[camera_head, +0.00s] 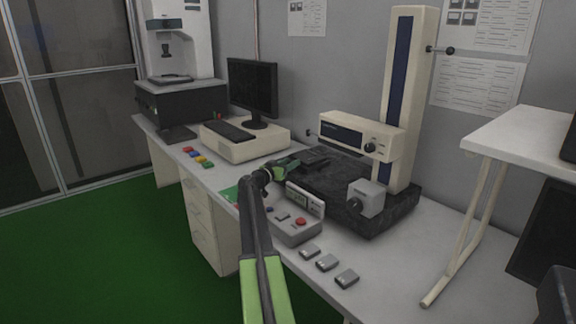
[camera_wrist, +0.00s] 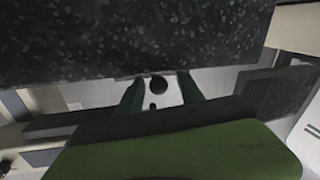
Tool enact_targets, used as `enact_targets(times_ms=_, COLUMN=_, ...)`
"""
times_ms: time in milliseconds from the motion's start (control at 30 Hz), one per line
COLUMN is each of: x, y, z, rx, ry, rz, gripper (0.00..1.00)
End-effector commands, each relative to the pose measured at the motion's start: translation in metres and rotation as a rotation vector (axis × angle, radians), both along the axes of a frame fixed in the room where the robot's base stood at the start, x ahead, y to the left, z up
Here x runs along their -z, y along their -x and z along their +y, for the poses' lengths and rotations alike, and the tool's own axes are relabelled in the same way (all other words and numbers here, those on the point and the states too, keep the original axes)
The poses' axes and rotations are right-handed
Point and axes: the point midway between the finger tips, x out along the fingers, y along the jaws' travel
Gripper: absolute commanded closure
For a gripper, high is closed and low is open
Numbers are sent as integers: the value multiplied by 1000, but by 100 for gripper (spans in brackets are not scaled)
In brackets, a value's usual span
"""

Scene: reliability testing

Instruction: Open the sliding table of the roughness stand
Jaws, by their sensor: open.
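The roughness stand (camera_head: 395,205) has a dark speckled base and a cream column, on the bench in the head view. A small black table (camera_head: 312,157) sits at its left end. My gripper (camera_head: 289,163) is beside that end, partly hidden by my own arm. In the wrist view the fingers of my gripper (camera_wrist: 161,80) are open. A round dark knob (camera_wrist: 158,89) shows between them, with a gap on each side. The speckled dark stone (camera_wrist: 150,35) fills the top of that view. Whether the knob belongs to the sliding table I cannot tell.
A grey control box with a red button (camera_head: 300,222) and a small display unit (camera_head: 306,199) stand close to my arm. Several small grey blocks (camera_head: 327,262) lie at the bench's front edge. A monitor (camera_head: 253,88) and a cream computer case (camera_head: 245,146) stand to the left.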

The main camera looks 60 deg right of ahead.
Motion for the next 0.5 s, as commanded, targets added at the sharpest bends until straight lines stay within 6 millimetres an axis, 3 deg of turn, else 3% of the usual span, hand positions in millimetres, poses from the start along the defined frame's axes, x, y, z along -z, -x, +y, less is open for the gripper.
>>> enact_targets(times_ms=67, x=0, y=0, z=0, rx=0, ry=0, rz=0, gripper=58)
enact_targets(times_ms=367, x=0, y=-1, z=1, rx=-2, ry=0, rz=0, gripper=97)
enact_targets(times_ms=500, x=0, y=-2, z=1, rx=-3, ry=0, rz=0, gripper=100)
